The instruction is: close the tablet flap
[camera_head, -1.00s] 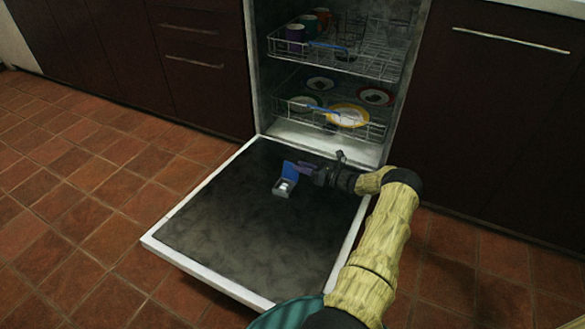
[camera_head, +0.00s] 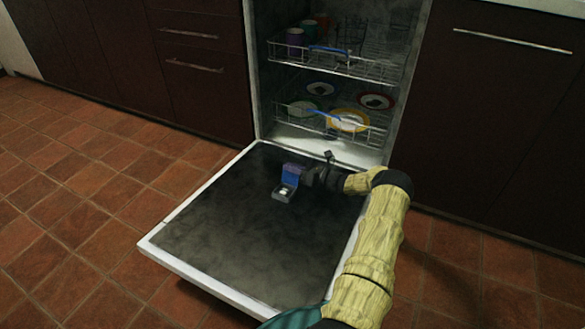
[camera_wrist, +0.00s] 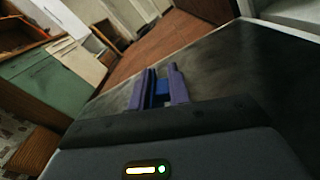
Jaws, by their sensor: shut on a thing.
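The tablet flap (camera_head: 290,178) is a small blue lid, standing raised at the back of the dispenser (camera_head: 282,195) on the open dishwasher door. The grey dispenser's compartment is open, with a pale tablet (camera_head: 285,189) showing in it. My gripper (camera_head: 295,169) reaches in from the right with its purple fingers at the flap's upper part. In the wrist view, blue shows between the two fingers of my gripper (camera_wrist: 163,84), and they are shut on the flap. The fingers partly hide the flap.
The dishwasher door (camera_head: 230,245) lies flat open, and its dark inner face is clear around the dispenser. Behind it, the upper rack (camera_head: 340,68) holds cups and the lower rack (camera_head: 365,135) holds plates. Dark cabinets stand on both sides.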

